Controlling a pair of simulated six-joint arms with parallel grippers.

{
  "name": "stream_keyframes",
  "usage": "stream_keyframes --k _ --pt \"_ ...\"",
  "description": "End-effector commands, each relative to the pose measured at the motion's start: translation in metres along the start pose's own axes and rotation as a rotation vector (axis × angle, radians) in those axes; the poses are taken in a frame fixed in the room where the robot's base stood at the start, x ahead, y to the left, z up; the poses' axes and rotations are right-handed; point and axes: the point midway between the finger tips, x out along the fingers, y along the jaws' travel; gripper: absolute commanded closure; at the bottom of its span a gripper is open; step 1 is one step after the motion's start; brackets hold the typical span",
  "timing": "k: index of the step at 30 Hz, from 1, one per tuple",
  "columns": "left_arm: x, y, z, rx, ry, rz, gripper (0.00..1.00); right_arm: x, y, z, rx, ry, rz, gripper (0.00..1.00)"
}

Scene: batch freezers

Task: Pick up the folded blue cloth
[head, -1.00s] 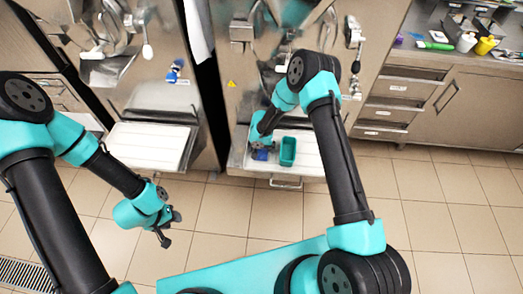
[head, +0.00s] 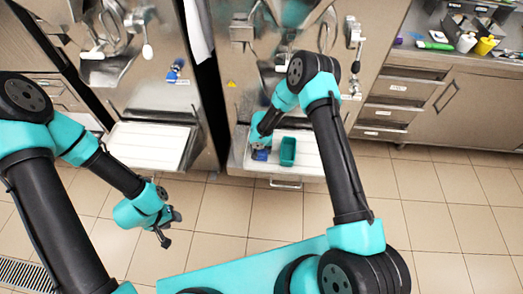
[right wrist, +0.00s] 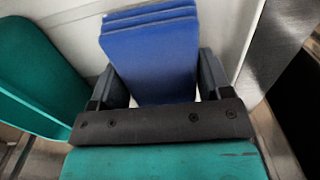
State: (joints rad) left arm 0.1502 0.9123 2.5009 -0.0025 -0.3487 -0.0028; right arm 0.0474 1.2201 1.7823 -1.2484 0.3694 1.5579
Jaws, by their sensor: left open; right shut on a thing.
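The folded blue cloth (right wrist: 150,60) lies in layers between the two fingers of my right gripper (right wrist: 163,90) in the right wrist view. The gripper is shut on it. In the head view, the blue cloth (head: 260,155) shows as a small patch at the left part of the right machine's white tray (head: 310,163), under my right gripper (head: 258,146). I cannot tell whether the cloth still touches the tray. My left gripper (head: 170,228) is open and empty, over the tiled floor at the left.
Another white tray (head: 146,146) juts from the left machine. A counter (head: 425,58) with bottles stands at the right.

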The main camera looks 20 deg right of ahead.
Motion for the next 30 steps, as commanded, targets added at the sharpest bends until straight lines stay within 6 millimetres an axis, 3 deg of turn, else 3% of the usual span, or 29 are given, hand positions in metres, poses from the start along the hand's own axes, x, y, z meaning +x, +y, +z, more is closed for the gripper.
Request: stream_keyframes --k 4,14,24,30 --pt "0.000 0.000 0.000 0.000 0.000 0.000 0.57 0.000 0.000 0.000 0.000 0.000 0.000 0.55" --pt "0.000 0.000 0.000 0.000 0.000 0.000 0.57 -0.006 0.000 -0.001 0.001 0.002 0.000 0.55" --pt "0.000 0.000 0.000 0.000 0.000 0.000 0.57 -0.037 -0.001 0.000 -0.001 0.002 0.000 0.55" --pt "0.000 0.000 0.000 0.000 0.000 0.000 0.57 -0.037 0.002 0.013 0.000 0.000 0.002 0.55"
